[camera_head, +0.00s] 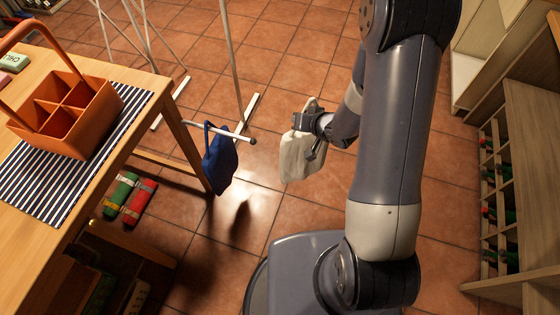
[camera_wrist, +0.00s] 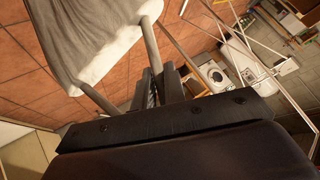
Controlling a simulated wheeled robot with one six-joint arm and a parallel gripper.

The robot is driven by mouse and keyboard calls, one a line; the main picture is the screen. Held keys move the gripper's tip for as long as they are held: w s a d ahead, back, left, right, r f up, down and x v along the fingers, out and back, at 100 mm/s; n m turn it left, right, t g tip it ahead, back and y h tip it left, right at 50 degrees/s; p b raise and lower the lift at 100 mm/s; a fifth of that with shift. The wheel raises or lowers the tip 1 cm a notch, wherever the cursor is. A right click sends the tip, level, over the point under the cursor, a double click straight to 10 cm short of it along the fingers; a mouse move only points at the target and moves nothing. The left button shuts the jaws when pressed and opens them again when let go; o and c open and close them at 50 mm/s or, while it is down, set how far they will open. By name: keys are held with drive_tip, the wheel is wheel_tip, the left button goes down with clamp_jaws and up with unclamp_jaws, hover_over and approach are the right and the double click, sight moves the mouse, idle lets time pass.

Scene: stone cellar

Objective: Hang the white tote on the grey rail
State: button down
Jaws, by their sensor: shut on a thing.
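The white tote (camera_head: 298,160) hangs from my gripper (camera_head: 310,124), clear of the floor. In the wrist view my gripper (camera_wrist: 160,82) is shut on a strap of the tote, whose body (camera_wrist: 90,35) fills the top left. The grey rail (camera_head: 238,137) is a short bar on a thin upright stand, left of the tote and apart from it. A blue tote (camera_head: 219,160) hangs on the rail. The rail's rounded free end points toward the white tote. I cannot tell the rail for sure in the wrist view.
A wooden table (camera_head: 120,165) on the left holds an orange caddy (camera_head: 65,115) on a striped cloth (camera_head: 40,180). Red and green bundles (camera_head: 130,195) lie low beside it. A bottle rack (camera_head: 500,200) stands at the right. Tiled floor is clear between rail and tote.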

sight(285, 138)
drive_tip(key=a+f+n+g+y+b, duration=0.1)
drive_tip(key=f, duration=0.1)
drive_tip(key=s+a+f+n+g+y+b, duration=0.1)
drive_tip(key=a+f+n, duration=0.1)
drive_tip(key=a+f+n+b, duration=0.1)
drive_tip(key=f+b, duration=0.1)
drive_tip(key=shift+s+a+n+g+y, duration=0.15)
drive_tip(key=shift+s+n+g+y, duration=0.15)
drive_tip(key=shift+s+g+y, duration=0.1)
drive_tip(key=s+f+n+g+b, duration=0.1)
drive_tip(key=f, duration=0.1)
drive_tip(key=s+a+f+n+g+y+b, duration=0.1)
drive_tip(key=f+n, duration=0.1)
drive_tip(key=s+f+n+g+b, duration=0.1)
drive_tip(key=s+f+n, duration=0.1)
drive_tip(key=shift+a+g+y+b, duration=0.3)
drive_tip(key=shift+a+g, duration=0.1)
drive_tip(key=shift+d, duration=0.15)
